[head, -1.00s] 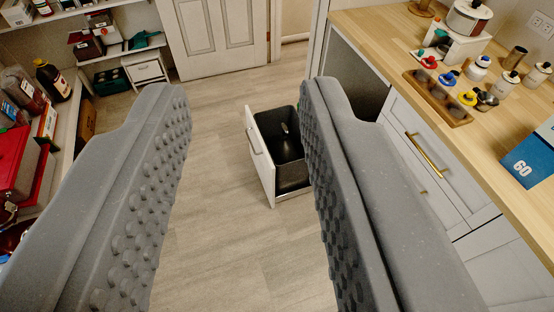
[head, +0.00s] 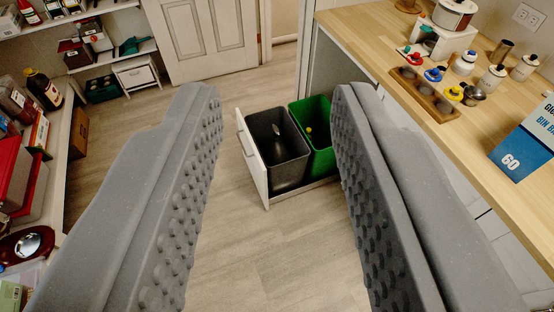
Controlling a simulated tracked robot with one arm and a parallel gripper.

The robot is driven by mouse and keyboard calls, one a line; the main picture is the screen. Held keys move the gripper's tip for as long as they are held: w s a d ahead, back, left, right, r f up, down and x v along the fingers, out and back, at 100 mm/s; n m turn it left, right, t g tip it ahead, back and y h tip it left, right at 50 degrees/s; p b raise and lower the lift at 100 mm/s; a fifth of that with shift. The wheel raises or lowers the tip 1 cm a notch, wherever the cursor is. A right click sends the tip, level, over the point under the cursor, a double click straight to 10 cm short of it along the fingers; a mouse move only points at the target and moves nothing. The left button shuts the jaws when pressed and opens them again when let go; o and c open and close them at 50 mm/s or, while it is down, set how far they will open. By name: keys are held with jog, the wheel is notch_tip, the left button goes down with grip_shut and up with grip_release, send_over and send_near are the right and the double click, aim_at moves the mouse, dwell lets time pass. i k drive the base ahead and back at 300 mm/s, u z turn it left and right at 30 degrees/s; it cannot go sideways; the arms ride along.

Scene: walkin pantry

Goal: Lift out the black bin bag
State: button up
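A white-fronted pull-out drawer (head: 253,160) stands open in the middle of the head view, beyond my fingers. It holds a dark grey bin (head: 294,168) on the left and a green bin (head: 318,112) on the right. The black bin bag (head: 280,155) shows as a dark shape inside the grey bin, with a small pale spot near its top. Its lower part is hidden. My gripper (head: 278,95) is open and empty, its two grey studded fingers apart. The right finger hides part of the green bin. A small yellow thing (head: 309,130) shows inside the green bin.
A wooden counter (head: 400,40) on the right carries a wooden tray (head: 425,95), jars, a white pot and a blue bin-bag box (head: 528,140). Shelves with bottles and boxes line the left. The floor (head: 235,230) between is clear. A white door (head: 208,40) stands behind.

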aim_at(275, 150)
jog(key=u, duration=0.5)
jog(key=i, duration=2.15)
jog(key=z, duration=0.85)
jog(key=i, duration=0.55)
jog(key=z, duration=0.3)
jog(key=k, duration=0.8)
jog(key=z, duration=0.2)
jog(key=i, duration=0.8)
jog(key=u, duration=0.1)
